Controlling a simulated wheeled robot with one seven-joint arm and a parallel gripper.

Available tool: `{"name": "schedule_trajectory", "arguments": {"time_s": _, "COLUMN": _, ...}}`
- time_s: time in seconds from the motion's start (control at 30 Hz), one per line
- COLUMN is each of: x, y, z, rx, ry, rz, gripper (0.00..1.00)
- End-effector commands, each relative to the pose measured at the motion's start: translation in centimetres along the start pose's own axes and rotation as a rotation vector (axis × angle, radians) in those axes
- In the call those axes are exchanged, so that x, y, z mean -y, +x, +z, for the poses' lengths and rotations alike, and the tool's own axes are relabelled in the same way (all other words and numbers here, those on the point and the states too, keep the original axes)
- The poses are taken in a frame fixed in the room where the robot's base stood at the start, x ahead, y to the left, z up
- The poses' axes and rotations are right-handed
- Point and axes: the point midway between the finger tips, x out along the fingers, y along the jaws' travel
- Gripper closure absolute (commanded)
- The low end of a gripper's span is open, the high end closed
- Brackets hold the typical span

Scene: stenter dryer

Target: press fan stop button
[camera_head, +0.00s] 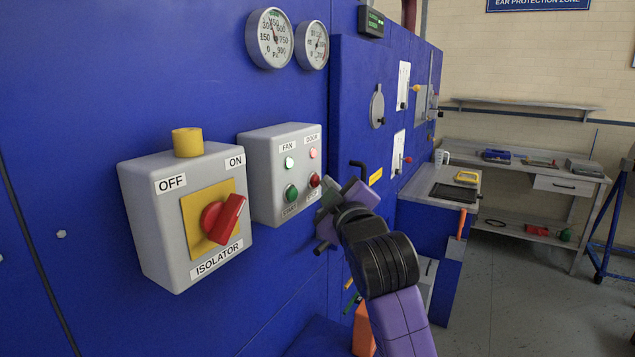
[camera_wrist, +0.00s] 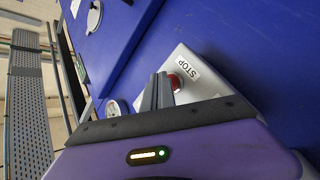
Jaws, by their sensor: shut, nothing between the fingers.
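The grey fan box (camera_head: 262,178) is on the blue wall, with a green start button (camera_head: 291,193) and a red stop button (camera_head: 315,180). The lamp under FAN (camera_head: 289,163) looks bright green-white; the DOOR lamp (camera_head: 312,153) is pink. My gripper (camera_head: 322,207) is at the box's lower right, close to the stop button, partly covering the STOP label. In the wrist view, the shut, empty fingers (camera_wrist: 160,78) are just left of the red stop button (camera_wrist: 174,83) and overlap its edge. I cannot tell if they touch it.
An isolator box (camera_head: 185,220) with a red rotary switch and yellow top stands left of the fan box. Two gauges (camera_head: 269,38) are above. A blue cabinet (camera_head: 375,120) with levers juts out behind my gripper. A workbench (camera_head: 530,172) is at the far right.

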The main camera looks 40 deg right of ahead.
Motion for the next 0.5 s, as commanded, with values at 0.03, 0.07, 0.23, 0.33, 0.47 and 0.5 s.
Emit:
{"name": "schedule_trajectory", "arguments": {"time_s": 0.03, "x": 0.02, "y": 0.05, "z": -0.04, "rx": 0.0, "ry": 0.0, "rz": 0.0, "gripper": 1.0}}
{"name": "schedule_trajectory", "arguments": {"time_s": 0.07, "x": 0.03, "y": 0.07, "z": -0.06, "rx": 0.0, "ry": 0.0, "rz": 0.0, "gripper": 1.0}}
{"name": "schedule_trajectory", "arguments": {"time_s": 0.23, "x": 0.13, "y": 0.21, "z": -0.15, "rx": 0.0, "ry": 0.0, "rz": 0.0, "gripper": 1.0}}
{"name": "schedule_trajectory", "arguments": {"time_s": 0.33, "x": 0.19, "y": 0.29, "z": -0.2, "rx": 0.0, "ry": 0.0, "rz": 0.0, "gripper": 1.0}}
{"name": "schedule_trajectory", "arguments": {"time_s": 0.47, "x": 0.28, "y": 0.39, "z": -0.28, "rx": 0.0, "ry": 0.0, "rz": 0.0, "gripper": 1.0}}
{"name": "schedule_trajectory", "arguments": {"time_s": 0.5, "x": 0.3, "y": 0.42, "z": -0.31, "rx": 0.0, "ry": 0.0, "rz": 0.0, "gripper": 1.0}}
